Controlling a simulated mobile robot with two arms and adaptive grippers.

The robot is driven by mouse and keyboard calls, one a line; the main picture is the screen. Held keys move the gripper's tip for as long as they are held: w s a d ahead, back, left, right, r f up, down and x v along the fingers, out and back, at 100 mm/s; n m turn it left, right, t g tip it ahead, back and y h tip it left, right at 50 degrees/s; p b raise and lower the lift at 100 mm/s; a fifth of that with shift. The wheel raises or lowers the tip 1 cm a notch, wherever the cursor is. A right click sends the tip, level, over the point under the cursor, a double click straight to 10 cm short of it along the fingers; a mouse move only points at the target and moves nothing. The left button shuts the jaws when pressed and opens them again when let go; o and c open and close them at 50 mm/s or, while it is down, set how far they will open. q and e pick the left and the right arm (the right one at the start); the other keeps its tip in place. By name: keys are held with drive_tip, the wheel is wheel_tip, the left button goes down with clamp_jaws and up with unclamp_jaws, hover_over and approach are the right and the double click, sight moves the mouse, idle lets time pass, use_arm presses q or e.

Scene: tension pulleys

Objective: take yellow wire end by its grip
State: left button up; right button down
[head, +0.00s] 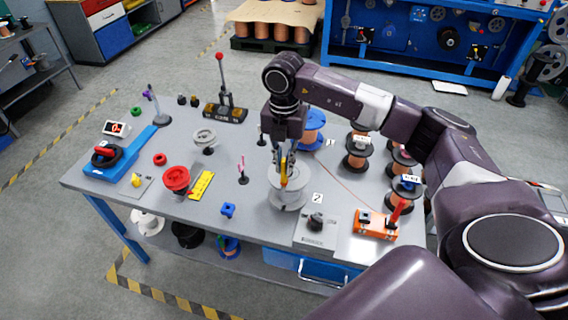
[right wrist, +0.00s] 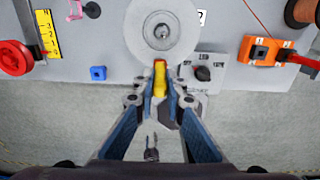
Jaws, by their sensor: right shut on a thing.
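My right gripper (head: 284,178) points down over the table, in front of a pale grey spool (head: 288,195). It is shut on a small yellow grip (head: 284,170). In the right wrist view the yellow grip (right wrist: 160,82) sits between the fingertips of the gripper (right wrist: 160,92), with a red-orange part at its far end. The grey spool (right wrist: 162,30) lies just beyond it. I cannot make out the wire at the grip. My left gripper is not in the head view.
The table (head: 262,210) holds a control box with a black knob (head: 315,223), an orange device (head: 376,222), copper-coloured spools (head: 357,150), a blue spool (head: 311,128), a red spool (head: 176,180), a yellow ruler (head: 201,185) and a blue block (head: 228,210). A thin copper-coloured wire crosses the right part.

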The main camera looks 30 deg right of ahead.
sight(284, 159)
drive_tip(key=shift+r, duration=0.35)
drive_tip(key=shift+r+p, duration=0.45)
drive_tip(key=shift+p, duration=0.05)
drive_tip(key=shift+r, duration=0.15)
idle(0.4)
drive_tip(key=shift+r+p, duration=0.5)
drive_tip(key=shift+r, duration=0.1)
